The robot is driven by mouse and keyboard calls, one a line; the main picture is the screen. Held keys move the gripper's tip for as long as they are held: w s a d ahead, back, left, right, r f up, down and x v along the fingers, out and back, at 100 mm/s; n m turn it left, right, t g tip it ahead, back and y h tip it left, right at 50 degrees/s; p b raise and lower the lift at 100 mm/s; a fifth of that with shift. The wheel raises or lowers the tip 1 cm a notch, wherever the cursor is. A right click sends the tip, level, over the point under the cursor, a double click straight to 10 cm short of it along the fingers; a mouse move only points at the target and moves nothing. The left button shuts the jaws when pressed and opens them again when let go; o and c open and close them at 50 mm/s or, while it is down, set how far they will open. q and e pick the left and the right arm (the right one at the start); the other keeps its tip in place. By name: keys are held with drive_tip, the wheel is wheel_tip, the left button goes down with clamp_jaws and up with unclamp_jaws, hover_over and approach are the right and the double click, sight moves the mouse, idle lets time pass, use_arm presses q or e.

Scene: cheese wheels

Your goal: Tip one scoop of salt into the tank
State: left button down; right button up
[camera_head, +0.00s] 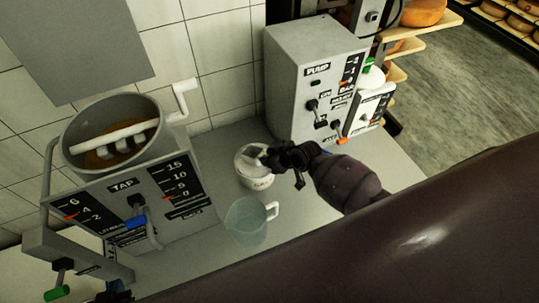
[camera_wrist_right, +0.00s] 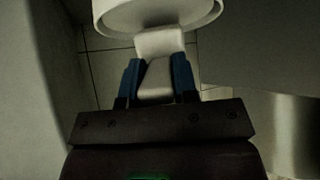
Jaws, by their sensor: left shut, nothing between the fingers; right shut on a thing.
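The tank (camera_head: 72,150) is a grey round vat at the left, with a brownish content and a pale stirrer (camera_head: 115,135) in it. A white tub (camera_head: 258,182) with a label stands on the counter between the two machines. My right gripper (camera_head: 268,157) is at the tub's right rim, shut on the pale handle of the scoop. The right wrist view shows this handle (camera_wrist_right: 160,45) between the blue fingers (camera_wrist_right: 157,80), with a white round rim above. I cannot tell whether salt is in the scoop. My left gripper (camera_head: 116,296) shows only partly at the bottom edge, shut and empty.
A translucent jug (camera_head: 246,222) stands in front of the tub. A grey pump box (camera_head: 310,85) stands behind on the right, and a tap panel (camera_head: 135,200) below the tank. Cheese shelves (camera_head: 430,35) are at the upper right.

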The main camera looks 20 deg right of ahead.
drive_tip(key=shift+f, duration=0.25)
drive_tip(key=shift+r, duration=0.4)
drive_tip(key=shift+r+p, duration=0.7)
drive_tip(key=shift+r, duration=3)
